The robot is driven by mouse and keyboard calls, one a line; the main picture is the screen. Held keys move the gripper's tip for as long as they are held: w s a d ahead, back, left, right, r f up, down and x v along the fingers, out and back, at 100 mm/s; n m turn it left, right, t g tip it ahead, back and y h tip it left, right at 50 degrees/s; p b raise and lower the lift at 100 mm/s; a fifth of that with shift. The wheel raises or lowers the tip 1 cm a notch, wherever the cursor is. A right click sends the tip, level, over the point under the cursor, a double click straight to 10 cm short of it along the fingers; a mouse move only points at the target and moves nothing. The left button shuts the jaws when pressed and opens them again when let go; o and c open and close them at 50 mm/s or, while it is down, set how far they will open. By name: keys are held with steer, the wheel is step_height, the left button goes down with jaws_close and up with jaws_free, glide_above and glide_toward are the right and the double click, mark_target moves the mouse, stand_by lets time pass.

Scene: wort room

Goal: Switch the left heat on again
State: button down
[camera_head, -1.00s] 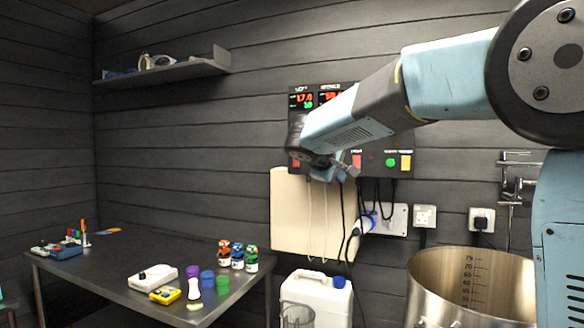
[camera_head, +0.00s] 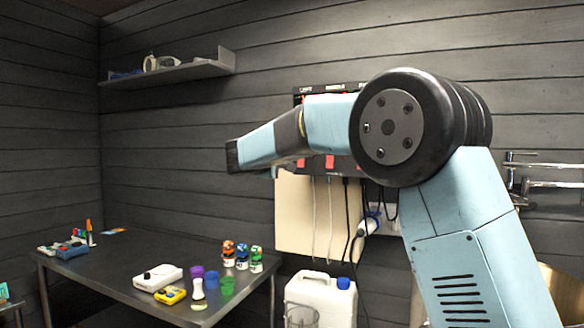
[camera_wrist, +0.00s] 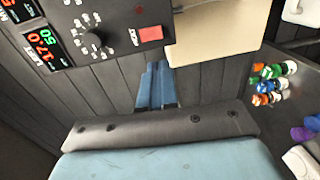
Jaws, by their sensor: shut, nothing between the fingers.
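The control panel (camera_head: 297,98) is on the back wall, mostly covered by my arm in the head view. In the wrist view the panel (camera_wrist: 118,14) appears turned sideways, with a red 17.0 and green 50 display (camera_wrist: 45,43), a black knob (camera_wrist: 94,40) and a red rocker switch (camera_wrist: 150,33). A small dark red lamp (camera_wrist: 140,10) sits near the switch. My gripper (camera_wrist: 156,68) is shut and empty, apart from the switch in the picture. The head view does not show its fingers clearly.
A beige board (camera_head: 300,215) and hanging cables (camera_head: 345,215) are below the panel. A table (camera_head: 125,255) with bottles, cups and small devices stands at left. A white canister (camera_head: 320,295) stands beside it. A shelf (camera_head: 190,70) is on the wall.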

mark_target(300, 167)
steer(key=x, duration=1.4)
stand_by(0.4)
steer(key=shift+s+a+f, duration=0.1)
steer(key=shift+s+f, duration=0.05)
steer(key=shift+s, duration=0.05)
steer(key=f+v, duration=0.3)
steer(key=v, duration=1)
steer(key=shift+s, duration=0.2)
steer(key=shift+f, duration=0.1)
